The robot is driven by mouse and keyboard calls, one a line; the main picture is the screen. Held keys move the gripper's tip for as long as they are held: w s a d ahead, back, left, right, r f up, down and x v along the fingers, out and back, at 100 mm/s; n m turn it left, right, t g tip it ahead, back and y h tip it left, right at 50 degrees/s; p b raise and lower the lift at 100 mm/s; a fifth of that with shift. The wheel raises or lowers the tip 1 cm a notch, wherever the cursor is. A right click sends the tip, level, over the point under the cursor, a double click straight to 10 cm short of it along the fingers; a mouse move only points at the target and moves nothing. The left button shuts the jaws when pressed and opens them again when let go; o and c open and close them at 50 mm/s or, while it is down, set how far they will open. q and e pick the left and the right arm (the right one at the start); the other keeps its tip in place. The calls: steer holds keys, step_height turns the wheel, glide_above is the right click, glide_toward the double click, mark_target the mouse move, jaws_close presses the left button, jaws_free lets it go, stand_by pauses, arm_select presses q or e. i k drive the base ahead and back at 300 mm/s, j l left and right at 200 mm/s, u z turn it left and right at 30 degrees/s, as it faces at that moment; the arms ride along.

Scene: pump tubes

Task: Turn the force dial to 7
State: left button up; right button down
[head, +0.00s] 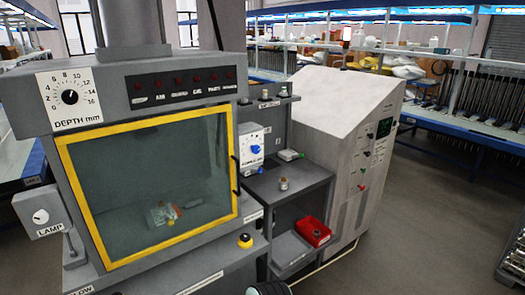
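The force dial is a blue knob (255,149) on a small white-faced box (252,139) right of the yellow-framed window. The label under the knob looks like FORCE, but the scale is too small to read, so I cannot tell its setting. A second, smaller blue control shows below it, near the box's lower edge.
A press cabinet with a yellow-framed window (62,160) and a depth dial (70,97) stands left. A lamp knob (40,216) is at far left. A grey shelf with a red bin (313,231) and a sloped cabinet (345,105) stand right.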

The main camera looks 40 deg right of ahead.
mark_target(255, 149)
steer(key=z, duration=1.5)
